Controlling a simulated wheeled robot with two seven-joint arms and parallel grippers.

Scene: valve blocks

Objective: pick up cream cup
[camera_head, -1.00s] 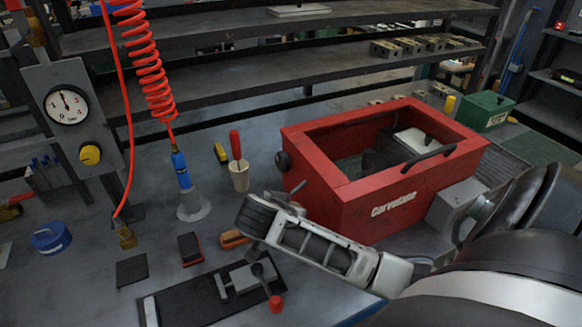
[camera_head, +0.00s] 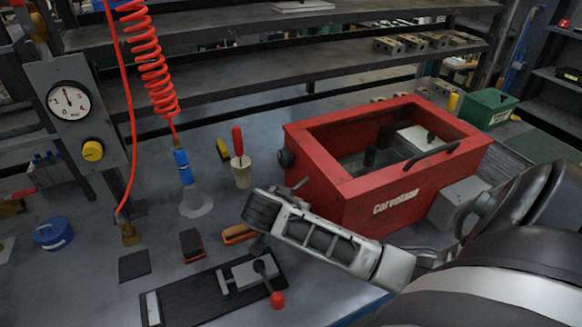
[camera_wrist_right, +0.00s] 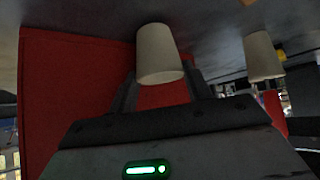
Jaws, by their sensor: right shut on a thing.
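A plain cream cup (camera_wrist_right: 160,55) sits between the two fingers of my right gripper (camera_wrist_right: 163,85) in the right wrist view, its wide end toward the bottom of the picture. The gripper is shut on it. In the head view my right gripper (camera_head: 264,208) is in front of the red box's left end, and the held cup is hidden behind it. I cannot tell whether the cup touches the bench. A second cream cup (camera_head: 242,175) with a red-handled tool in it stands to the left; a similar cup (camera_wrist_right: 263,57) shows in the wrist view. My left gripper is out of view.
The red box (camera_head: 350,205) is close on the gripper's right. A clamp (camera_head: 250,272) with a red knob is in front. A blue nozzle (camera_head: 182,168) hangs on a red coiled hose to the left. A yellow block (camera_head: 222,150) is behind the second cup.

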